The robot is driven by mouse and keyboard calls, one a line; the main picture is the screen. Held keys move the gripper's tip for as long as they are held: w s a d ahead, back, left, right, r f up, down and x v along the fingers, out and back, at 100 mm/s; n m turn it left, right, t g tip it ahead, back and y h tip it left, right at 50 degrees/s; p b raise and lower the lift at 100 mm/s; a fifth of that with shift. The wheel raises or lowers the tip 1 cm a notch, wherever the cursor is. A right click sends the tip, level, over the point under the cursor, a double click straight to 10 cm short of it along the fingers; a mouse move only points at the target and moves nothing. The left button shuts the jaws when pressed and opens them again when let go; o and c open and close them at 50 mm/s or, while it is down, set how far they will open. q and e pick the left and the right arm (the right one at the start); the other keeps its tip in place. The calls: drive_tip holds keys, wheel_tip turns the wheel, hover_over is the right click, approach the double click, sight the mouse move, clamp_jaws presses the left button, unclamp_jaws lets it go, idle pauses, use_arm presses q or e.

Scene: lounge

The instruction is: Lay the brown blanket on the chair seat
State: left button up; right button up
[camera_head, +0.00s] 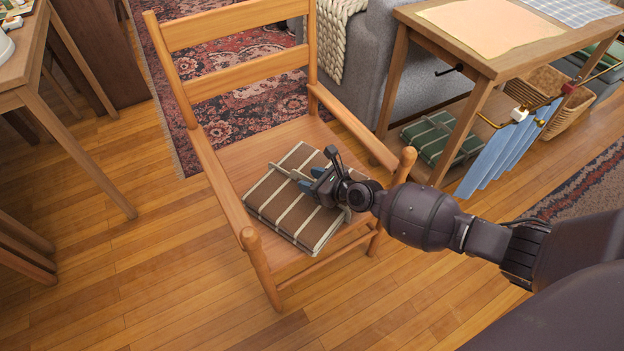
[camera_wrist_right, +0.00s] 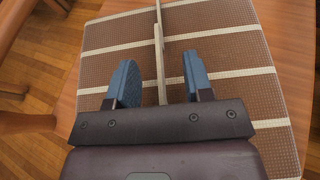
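The brown blanket (camera_head: 278,196) is a folded, flat bundle with cream stripes. It lies on the seat of the wooden chair (camera_head: 235,160), toward the front edge, at a slight angle. My right gripper (camera_head: 305,184) is directly above the blanket and hides part of its top. In the right wrist view, the blue fingers (camera_wrist_right: 160,85) are apart, with a raised cream strip of the blanket (camera_wrist_right: 159,50) between them. A gap shows on each side of that strip. The blanket fills most of the right wrist view (camera_wrist_right: 230,52). My left gripper is not in view.
The chair has armrests on both sides; my right arm reaches in across the right one (camera_head: 355,130). A wooden side table (camera_head: 490,62) with a green blanket (camera_head: 440,138) beneath stands at right. Another table (camera_head: 30,70) stands at left. The floor in front is clear.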

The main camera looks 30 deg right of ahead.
drive_tip(key=shift+r, duration=0.3)
use_arm(q)
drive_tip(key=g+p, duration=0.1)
drive_tip(key=p, duration=0.1)
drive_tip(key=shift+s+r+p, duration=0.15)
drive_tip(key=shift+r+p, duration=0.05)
drive_tip(key=shift+p, duration=0.15)
use_arm(e)
drive_tip(key=v, duration=1.2)
drive_tip(key=shift+f, duration=0.1)
